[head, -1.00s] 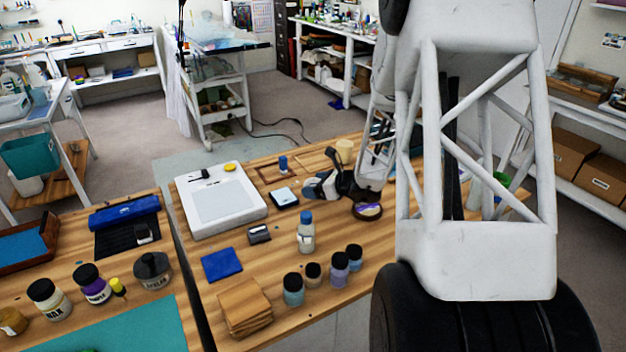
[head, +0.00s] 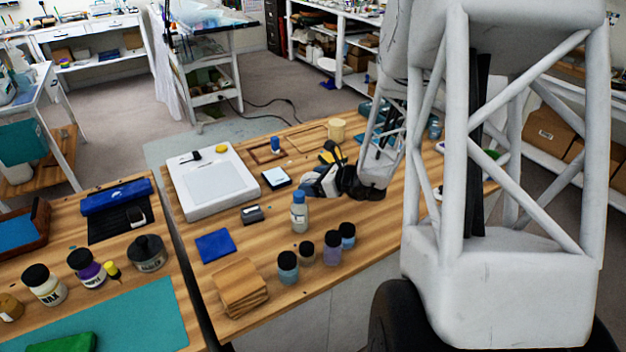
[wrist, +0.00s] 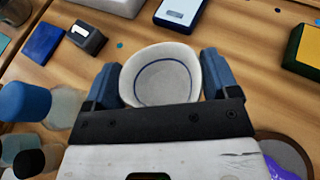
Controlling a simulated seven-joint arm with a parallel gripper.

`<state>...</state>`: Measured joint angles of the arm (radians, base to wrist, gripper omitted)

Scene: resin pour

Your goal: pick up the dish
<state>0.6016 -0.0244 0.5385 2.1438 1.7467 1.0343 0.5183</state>
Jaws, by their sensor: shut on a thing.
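The dish (wrist: 162,78) is a small white round bowl with a dark blue ring inside. In the wrist view it sits between the two blue-grey fingers of my gripper (wrist: 160,66), which is shut on it from both sides. The dish looks empty and its open top faces the camera. In the head view my gripper (head: 322,182) is low over the middle of the wooden table (head: 262,312); the dish cannot be told apart from the fingers there. Whether the dish touches the table is not clear.
A blue-capped bottle (head: 299,214) and several dark-lidded jars (head: 333,252) stand in front of my gripper. A small scale (head: 276,178) and a white light box (head: 214,188) lie to its left. A yellow-and-black object (head: 333,152) is just behind.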

